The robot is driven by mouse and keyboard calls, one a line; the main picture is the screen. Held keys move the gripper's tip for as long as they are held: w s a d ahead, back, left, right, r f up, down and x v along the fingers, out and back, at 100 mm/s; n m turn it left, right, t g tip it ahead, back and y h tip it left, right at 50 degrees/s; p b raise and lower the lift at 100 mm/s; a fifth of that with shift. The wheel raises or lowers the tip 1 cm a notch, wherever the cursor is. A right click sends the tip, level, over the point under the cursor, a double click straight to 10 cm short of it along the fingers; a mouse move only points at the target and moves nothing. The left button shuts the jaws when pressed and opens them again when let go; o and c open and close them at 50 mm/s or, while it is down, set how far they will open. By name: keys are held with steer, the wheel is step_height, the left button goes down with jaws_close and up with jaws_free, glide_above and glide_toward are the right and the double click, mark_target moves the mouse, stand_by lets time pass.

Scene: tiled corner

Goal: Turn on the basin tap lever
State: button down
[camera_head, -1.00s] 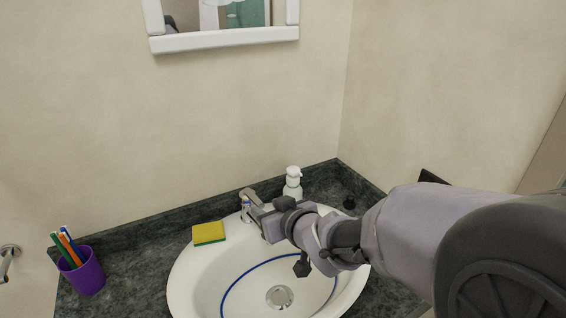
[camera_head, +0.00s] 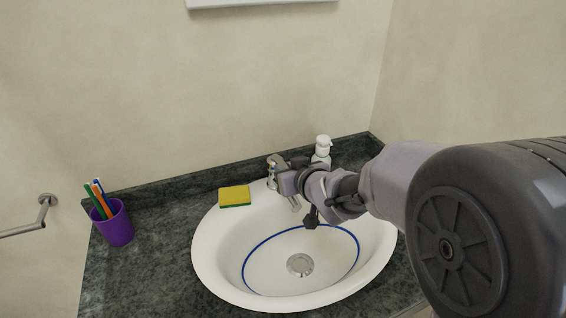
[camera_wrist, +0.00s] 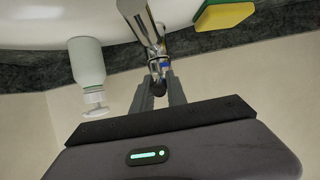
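The chrome basin tap (camera_head: 272,170) stands at the back of the white basin (camera_head: 212,262), partly hidden by my arm in the head view. In the wrist view the tap (camera_wrist: 142,22) is at the top centre, its body leading down to the lever end. My gripper (camera_wrist: 160,80) has two grey fingers apart, one on each side of the lever end, which shows dark between them. I cannot tell whether either finger touches it. In the head view my gripper (camera_head: 283,168) is right at the tap, its fingers hard to make out.
A yellow and green sponge (camera_head: 234,195) lies left of the tap. A white soap bottle (camera_head: 322,150) stands close behind and right of my gripper. A purple cup (camera_head: 116,226) with pens is far left on the dark counter (camera_head: 160,215), near a wall rail (camera_head: 30,228).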

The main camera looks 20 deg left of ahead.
steer(key=shift+w+a+r+p, duration=0.15)
steer(key=shift+w+r+p, duration=0.05)
steer(key=shift+r+p, duration=0.55)
steer(key=c, duration=1.3)
jaws_free()
steer(key=shift+f, duration=0.1)
steer(key=p+v, duration=0.2)
steer(key=v, duration=0.6)
